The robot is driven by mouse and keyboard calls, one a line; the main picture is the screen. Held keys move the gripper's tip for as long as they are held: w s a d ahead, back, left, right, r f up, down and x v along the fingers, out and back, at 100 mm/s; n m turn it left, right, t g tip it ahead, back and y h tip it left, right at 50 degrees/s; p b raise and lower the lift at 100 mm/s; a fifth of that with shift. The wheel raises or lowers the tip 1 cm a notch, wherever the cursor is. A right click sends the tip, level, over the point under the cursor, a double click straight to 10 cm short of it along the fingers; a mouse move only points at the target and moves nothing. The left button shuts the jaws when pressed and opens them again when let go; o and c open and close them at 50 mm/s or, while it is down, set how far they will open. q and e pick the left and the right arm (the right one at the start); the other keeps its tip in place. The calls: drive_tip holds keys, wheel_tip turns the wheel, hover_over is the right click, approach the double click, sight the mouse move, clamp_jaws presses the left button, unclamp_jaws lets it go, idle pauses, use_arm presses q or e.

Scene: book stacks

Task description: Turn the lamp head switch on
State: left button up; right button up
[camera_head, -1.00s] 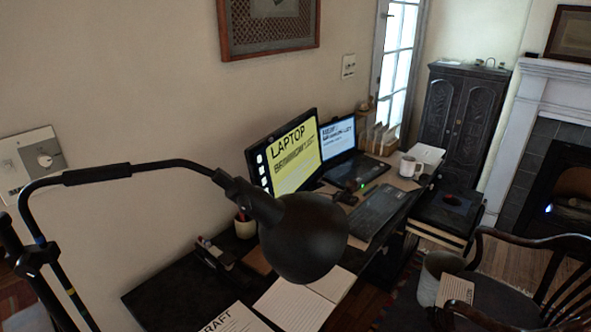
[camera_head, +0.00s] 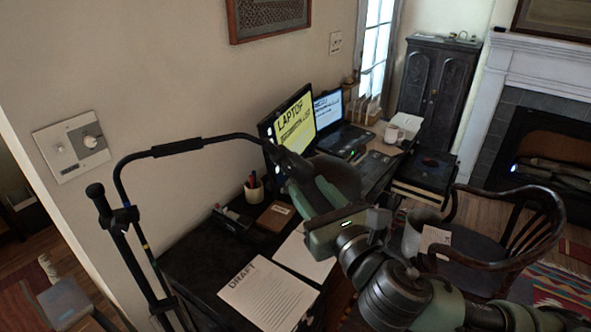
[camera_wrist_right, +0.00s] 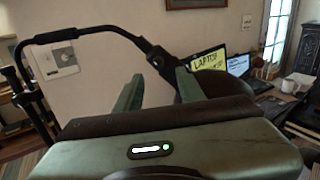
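The black lamp arm (camera_head: 178,147) curves in from a stand at the left and ends in the dark lamp head (camera_head: 342,174) above the desk. My right gripper (camera_head: 308,192) is at the lamp head, in front of it and partly covering it. The lamp neck (camera_wrist_right: 156,54) reaches in beyond the fingers, and the lamp head (camera_wrist_right: 212,83) is behind the right-hand finger. Contact cannot be told. I cannot make out the lamp switch. My left gripper is not in view.
Below is a dark desk (camera_head: 190,258) with draft papers (camera_head: 268,292), a pen cup (camera_head: 253,190), a monitor (camera_head: 292,122) and a laptop (camera_head: 335,110). A wooden chair (camera_head: 500,260) stands at right. A wall switch panel (camera_head: 72,146) is at left.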

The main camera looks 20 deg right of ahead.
sight(291, 169)
drive_tip(key=w, duration=0.4)
drive_tip(key=w+a, duration=0.1)
drive_tip(key=w, duration=0.1)
drive_tip(key=shift+p, duration=0.35)
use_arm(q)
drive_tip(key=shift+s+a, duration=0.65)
use_arm(e)
drive_tip(key=shift+w+a, duration=0.1)
drive_tip(key=shift+w, duration=0.4)
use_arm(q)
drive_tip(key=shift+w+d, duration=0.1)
use_arm(e)
clamp_jaws()
